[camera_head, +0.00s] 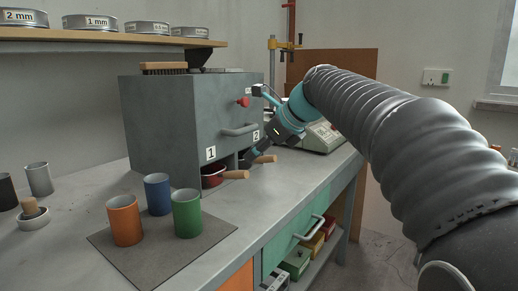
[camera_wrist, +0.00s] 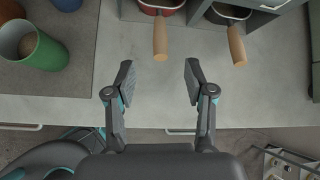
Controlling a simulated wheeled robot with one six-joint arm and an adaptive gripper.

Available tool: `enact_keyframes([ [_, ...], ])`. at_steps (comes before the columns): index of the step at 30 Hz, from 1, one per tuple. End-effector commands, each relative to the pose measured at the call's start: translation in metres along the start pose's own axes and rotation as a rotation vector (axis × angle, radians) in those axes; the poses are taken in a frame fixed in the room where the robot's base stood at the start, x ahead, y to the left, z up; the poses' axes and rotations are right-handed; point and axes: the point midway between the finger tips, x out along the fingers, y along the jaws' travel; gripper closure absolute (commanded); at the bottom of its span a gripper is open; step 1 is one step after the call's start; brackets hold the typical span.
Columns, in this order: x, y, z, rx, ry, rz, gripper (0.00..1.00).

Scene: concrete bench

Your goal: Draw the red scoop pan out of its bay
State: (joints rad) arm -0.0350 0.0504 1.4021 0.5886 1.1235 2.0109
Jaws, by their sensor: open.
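The red scoop pan (camera_head: 211,176) sits in bay 1 at the foot of the grey cabinet (camera_head: 160,130), its wooden handle (camera_head: 236,174) sticking out over the bench. In the wrist view the red pan (camera_wrist: 161,5) is at the top, with its handle (camera_wrist: 160,42) pointing down towards the gap between my fingertips. My gripper (camera_wrist: 158,82) is open and empty, short of the handle's end, with one finger to each side of its line.
A dark pan (camera_wrist: 228,12) with a wooden handle (camera_wrist: 236,46) sits in bay 2, close on the right. Orange (camera_head: 125,220), blue (camera_head: 158,194) and green (camera_head: 187,213) cups stand on a grey mat (camera_head: 165,262) to the left. Bare bench lies below the handles.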

Motion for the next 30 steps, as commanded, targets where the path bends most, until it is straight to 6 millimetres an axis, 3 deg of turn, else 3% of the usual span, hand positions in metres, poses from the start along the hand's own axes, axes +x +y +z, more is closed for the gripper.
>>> enact_keyframes([
  [11, 0.010, 0.001, -0.001, -0.003, 0.002, 0.002, 0.46],
  [30, 0.112, 0.001, -0.001, -0.004, 0.002, 0.001, 0.46],
])
